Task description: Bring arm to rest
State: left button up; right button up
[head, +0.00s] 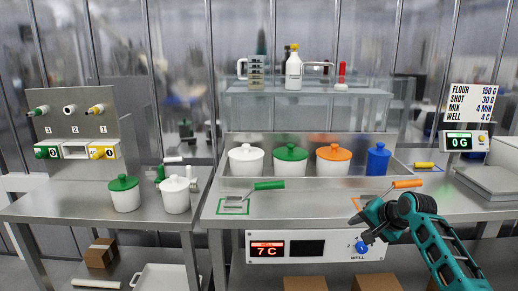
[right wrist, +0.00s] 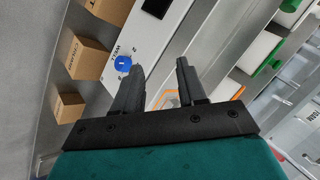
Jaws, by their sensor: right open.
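My right arm (head: 435,240) comes in from the lower right in the head view, teal with black joints. Its gripper (head: 368,228) is in front of the counter's front edge, above and close to the blue knob (head: 362,247) marked WELL. In the right wrist view the two dark fingers (right wrist: 158,85) are apart with nothing between them. The blue knob (right wrist: 124,64) shows just beyond the left finger, and I cannot tell whether they touch. The front panel display (head: 267,249) reads 7 C. My left gripper is not in view.
Lidded pots with white, green and orange lids (head: 290,161) and a blue jar (head: 377,160) stand in the counter well. A green-handled tool (head: 270,185) and an orange-handled tool (head: 406,184) lie on the counter (head: 310,205). Cardboard boxes (right wrist: 88,58) sit below. A scale (head: 488,180) is at right.

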jog(key=s+a+f+n+h, duration=0.1)
jog(key=s+a+f+n, duration=0.2)
jog(key=s+f, duration=0.45)
jog(key=s+a+f+n, duration=0.2)
jog(key=s+f, duration=0.5)
jog(key=f, duration=0.2)
jog(key=s+a+n+t, duration=0.1)
jog(key=s+a+n, duration=0.1)
jog(key=s, duration=0.8)
jog(key=s+a+f+n+t, duration=0.1)
jog(key=s+n, duration=0.3)
jog(key=s, duration=0.7)
jog(key=shift+s+a+f+t, duration=0.3)
jog(key=shift+a, duration=0.6)
